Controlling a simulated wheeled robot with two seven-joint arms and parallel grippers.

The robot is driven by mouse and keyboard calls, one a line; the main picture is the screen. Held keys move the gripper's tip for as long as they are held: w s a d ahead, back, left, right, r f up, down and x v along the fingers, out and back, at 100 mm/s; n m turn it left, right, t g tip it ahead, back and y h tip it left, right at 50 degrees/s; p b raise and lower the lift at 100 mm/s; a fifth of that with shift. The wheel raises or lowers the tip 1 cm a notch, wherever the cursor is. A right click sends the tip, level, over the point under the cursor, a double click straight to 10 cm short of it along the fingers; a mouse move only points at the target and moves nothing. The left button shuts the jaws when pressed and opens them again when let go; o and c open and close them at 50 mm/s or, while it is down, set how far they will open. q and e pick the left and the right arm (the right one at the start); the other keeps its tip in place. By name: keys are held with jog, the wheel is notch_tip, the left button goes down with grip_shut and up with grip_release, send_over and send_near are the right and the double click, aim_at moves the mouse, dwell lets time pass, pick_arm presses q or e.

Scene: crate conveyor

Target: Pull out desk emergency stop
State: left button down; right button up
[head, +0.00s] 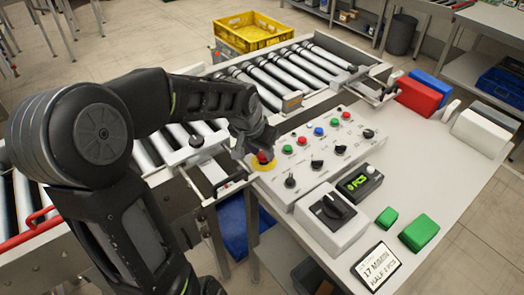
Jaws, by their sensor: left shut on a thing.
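The desk emergency stop (262,166) is a red button on a yellow base at the near left corner of the white control panel (279,178). My left gripper (260,151) reaches down over it from the left and is shut on the red button. The gripper hides part of the button, and I cannot tell whether it is raised. My right gripper is not in view.
The panel carries several coloured buttons and black knobs. A grey box with a large black dial (333,208) and a small display (358,184) stand close by. Green blocks (418,233) and a sign (377,267) lie on the desk. A roller conveyor (285,75) with a yellow crate (252,30) runs behind.

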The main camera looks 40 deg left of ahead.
pick_arm(q)
jog(key=shift+r, duration=0.55)
jog(key=c, duration=1)
grip_release()
jog(key=shift+f, duration=0.1)
jog(key=v, duration=0.7)
jog(key=shift+s+r+b, duration=0.2)
jog(key=shift+r+b, duration=0.15)
jog(key=shift+b, duration=0.1)
